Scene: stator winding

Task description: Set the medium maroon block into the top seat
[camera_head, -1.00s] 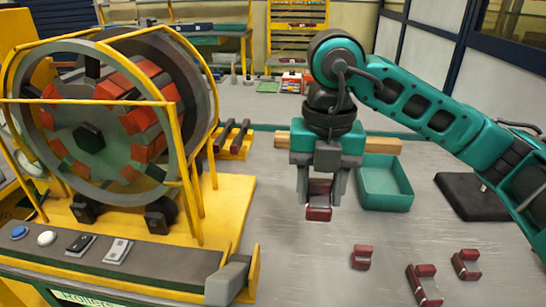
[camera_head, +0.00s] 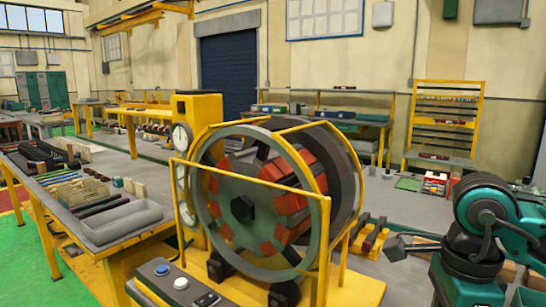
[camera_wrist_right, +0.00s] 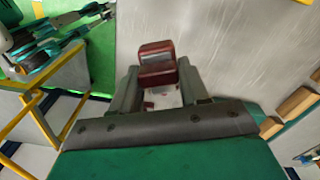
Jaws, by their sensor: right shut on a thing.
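A maroon block (camera_wrist_right: 157,65) is between the fingers of my right gripper (camera_wrist_right: 158,88) in the right wrist view. The gripper is shut on it, and the block sticks out beyond the fingertips. The stator ring (camera_head: 324,222) stands upright in a yellow frame in the head view. Orange-red blocks (camera_head: 292,204) sit around its inside. A dark gap shows near its top, partly hidden by the yellow bar. My left gripper is not seen.
Yellow guard bars (camera_head: 252,178) cross in front of the ring. A button panel (camera_head: 180,283) is at its lower left. Maroon bars on a yellow rack (camera_head: 371,238) lie right of it. A bench (camera_head: 108,241) with trays and parts stands at left.

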